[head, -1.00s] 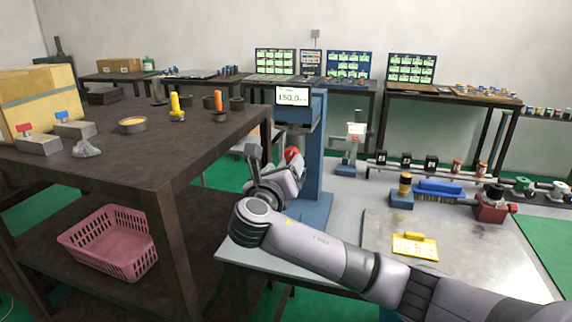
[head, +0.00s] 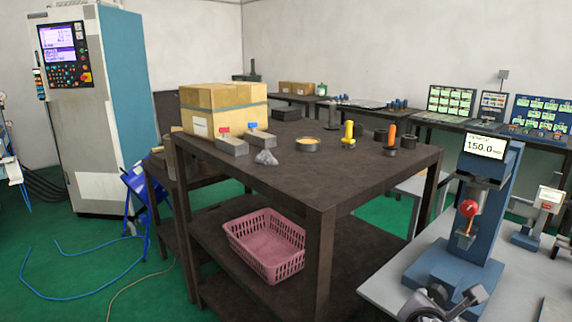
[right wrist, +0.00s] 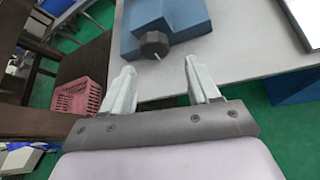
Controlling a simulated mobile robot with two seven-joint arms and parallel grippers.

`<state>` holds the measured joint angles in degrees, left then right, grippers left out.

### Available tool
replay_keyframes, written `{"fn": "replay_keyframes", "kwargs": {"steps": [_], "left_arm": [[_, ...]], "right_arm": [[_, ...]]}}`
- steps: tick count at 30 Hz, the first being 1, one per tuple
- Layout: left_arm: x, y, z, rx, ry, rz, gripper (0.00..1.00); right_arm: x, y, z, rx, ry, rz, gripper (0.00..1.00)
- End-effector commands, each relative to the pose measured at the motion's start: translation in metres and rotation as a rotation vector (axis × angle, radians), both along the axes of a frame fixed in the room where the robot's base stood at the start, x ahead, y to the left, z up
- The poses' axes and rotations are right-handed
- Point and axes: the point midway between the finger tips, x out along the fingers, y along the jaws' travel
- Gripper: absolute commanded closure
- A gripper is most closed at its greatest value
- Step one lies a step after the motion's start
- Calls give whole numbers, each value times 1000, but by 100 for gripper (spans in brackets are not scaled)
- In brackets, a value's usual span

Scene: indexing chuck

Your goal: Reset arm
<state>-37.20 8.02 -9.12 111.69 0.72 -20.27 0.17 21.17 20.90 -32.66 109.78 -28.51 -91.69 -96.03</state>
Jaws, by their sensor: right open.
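My right arm shows at the bottom right of the head view, low in front of the blue press (head: 455,260). In the right wrist view my right gripper (right wrist: 158,82) has its two pale fingers apart with nothing between them. Beyond the fingertips are the dark round knob (right wrist: 154,43) and blue base (right wrist: 185,15) of a device on the grey bench (right wrist: 235,55). The press has a red ball (head: 468,208) and a display (head: 485,146) reading about 150.0. My left gripper is not in view.
A dark table (head: 290,185) carries a cardboard box (head: 222,105), two grey blocks and small parts. A pink basket (head: 265,245) sits on its lower shelf. A machine cabinet (head: 70,110) stands at the left. The green floor (head: 90,285) at lower left has a blue hose across it.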

Motion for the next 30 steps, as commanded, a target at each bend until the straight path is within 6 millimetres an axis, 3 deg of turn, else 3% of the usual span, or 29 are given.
{"fn": "replay_keyframes", "kwargs": {"steps": [1,3,12,18,24,26,30], "left_arm": [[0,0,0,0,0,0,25],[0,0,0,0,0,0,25],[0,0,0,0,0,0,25],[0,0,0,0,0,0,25],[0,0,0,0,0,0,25],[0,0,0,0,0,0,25],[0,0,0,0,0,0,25]], "right_arm": [[-18,7,-20,135,-6,-39,40],[-40,15,-42,318,-24,-115,40],[-145,40,-106,1004,-82,-615,40],[-212,47,-123,1321,-139,-1046,40],[-266,49,-126,1500,-216,-1446,40],[-280,49,-125,1536,-244,-1561,40],[-254,55,-147,1628,-274,-1456,40]]}}
